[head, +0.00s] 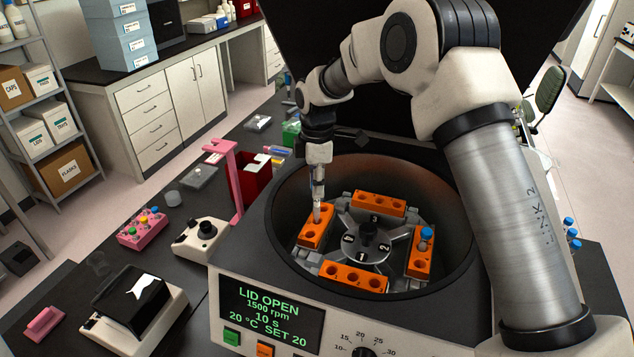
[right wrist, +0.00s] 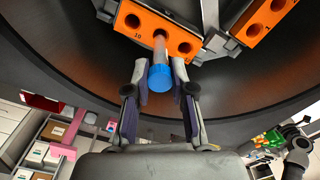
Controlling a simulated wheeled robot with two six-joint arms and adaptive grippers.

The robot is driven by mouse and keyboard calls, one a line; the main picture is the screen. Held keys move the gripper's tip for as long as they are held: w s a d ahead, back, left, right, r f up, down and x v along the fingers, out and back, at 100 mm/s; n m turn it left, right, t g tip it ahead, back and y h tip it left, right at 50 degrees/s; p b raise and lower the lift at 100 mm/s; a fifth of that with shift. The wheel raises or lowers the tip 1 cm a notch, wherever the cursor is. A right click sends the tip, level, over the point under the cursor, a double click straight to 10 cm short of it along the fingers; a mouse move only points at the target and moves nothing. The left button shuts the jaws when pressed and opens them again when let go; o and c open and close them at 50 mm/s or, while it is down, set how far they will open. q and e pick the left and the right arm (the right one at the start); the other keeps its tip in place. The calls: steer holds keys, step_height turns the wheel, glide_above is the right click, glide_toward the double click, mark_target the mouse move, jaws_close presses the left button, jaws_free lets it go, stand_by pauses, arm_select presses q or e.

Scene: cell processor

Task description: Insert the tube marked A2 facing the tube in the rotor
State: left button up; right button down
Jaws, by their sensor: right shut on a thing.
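My right gripper (head: 317,172) points down into the centrifuge bowl, over the left orange bucket (head: 304,240) of the rotor (head: 350,240). It is shut on a blue-capped tube; the fingers (right wrist: 160,88) sit on either side of the blue cap (right wrist: 160,78). The tube's lower end lines up with the middle hole of that bucket (right wrist: 185,46); I cannot tell how deep it is. No A2 mark is readable. Across the rotor, another blue-capped tube (head: 426,235) stands in the right orange bucket (head: 419,264).
The centrifuge's black lid (head: 300,20) is raised; its display (head: 262,303) reads LID OPEN. A pink rack (head: 140,238) with several coloured caps and a pink stand (head: 236,185) are on the bench to the left. More blue-capped tubes (head: 570,232) stand at the right.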

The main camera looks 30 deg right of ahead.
steer(key=shift+f, duration=0.1)
steer(key=shift+f+b, duration=0.9)
steer(key=shift+f, duration=1.6)
steer(key=shift+f, duration=0.4)
steer(key=c, duration=0.9)
jaws_free()
step_height(320, 180, up, 12)
